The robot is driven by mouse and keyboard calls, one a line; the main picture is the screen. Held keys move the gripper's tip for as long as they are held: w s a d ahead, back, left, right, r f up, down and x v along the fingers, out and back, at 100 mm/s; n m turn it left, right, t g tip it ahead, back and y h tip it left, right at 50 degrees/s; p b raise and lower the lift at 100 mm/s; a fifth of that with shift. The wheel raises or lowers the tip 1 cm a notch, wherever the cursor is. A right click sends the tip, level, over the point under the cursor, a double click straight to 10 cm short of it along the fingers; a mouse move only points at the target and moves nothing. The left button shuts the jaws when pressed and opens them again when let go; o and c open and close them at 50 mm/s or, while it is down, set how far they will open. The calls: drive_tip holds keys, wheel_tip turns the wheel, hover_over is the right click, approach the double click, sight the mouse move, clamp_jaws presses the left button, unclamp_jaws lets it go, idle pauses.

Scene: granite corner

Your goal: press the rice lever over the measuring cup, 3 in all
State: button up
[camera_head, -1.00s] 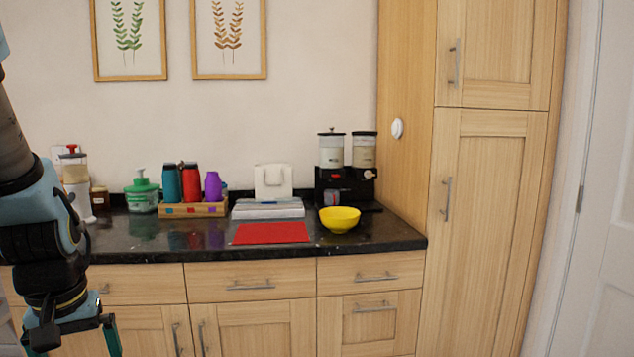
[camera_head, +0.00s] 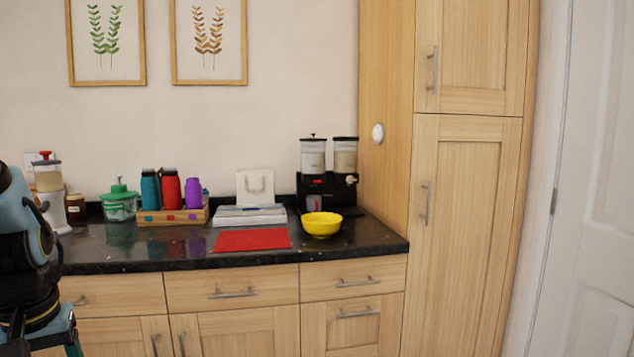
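A black dispenser (camera_head: 327,187) with two clear canisters stands at the right end of the counter, against the tall cabinet. Its left canister (camera_head: 313,155) and right canister (camera_head: 344,155) both hold pale contents. A small cup with red on it (camera_head: 314,203) sits at the left of the dispenser's base, partly behind the yellow bowl. A pale knob or lever (camera_head: 351,179) shows on the right side. Which canister holds rice I cannot tell. My arm is at the lower left edge, far from the dispenser. Only a sliver of my gripper (camera_head: 74,350) shows at the bottom.
A yellow bowl (camera_head: 322,224) stands in front of the dispenser. A red mat (camera_head: 252,239) lies left of it, before a grey-white flat stack (camera_head: 250,215). A wooden tray (camera_head: 174,216) holds bottles. The dark counter (camera_head: 150,256) is bare along its front edge.

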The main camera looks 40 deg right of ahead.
clamp_jaws()
idle(1.2)
